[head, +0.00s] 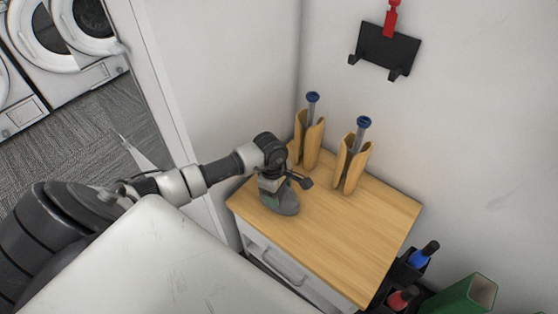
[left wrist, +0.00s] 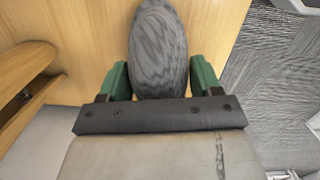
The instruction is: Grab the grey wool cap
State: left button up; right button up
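The grey wool cap (head: 283,203) rests on the wooden top of a small cabinet (head: 330,235), near its left corner. My left gripper (head: 272,184) is right over the cap, reaching down to it. In the left wrist view the cap (left wrist: 158,50) is a streaked grey oval between the two green fingers (left wrist: 160,80). One finger is close along each side of it. I cannot tell whether they press on it. The cap's near end is hidden behind the gripper body. My right gripper is not in view.
Two tan holders with blue-topped tools (head: 309,135) (head: 353,160) stand at the back of the cabinet top, close to my left wrist. Walls rise behind and left. The right front of the top is clear. A black rack with bottles (head: 408,270) and a green box (head: 468,298) are at right.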

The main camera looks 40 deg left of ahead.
pick_arm(q)
jog(key=c, duration=0.5)
jog(key=shift+c, duration=0.2)
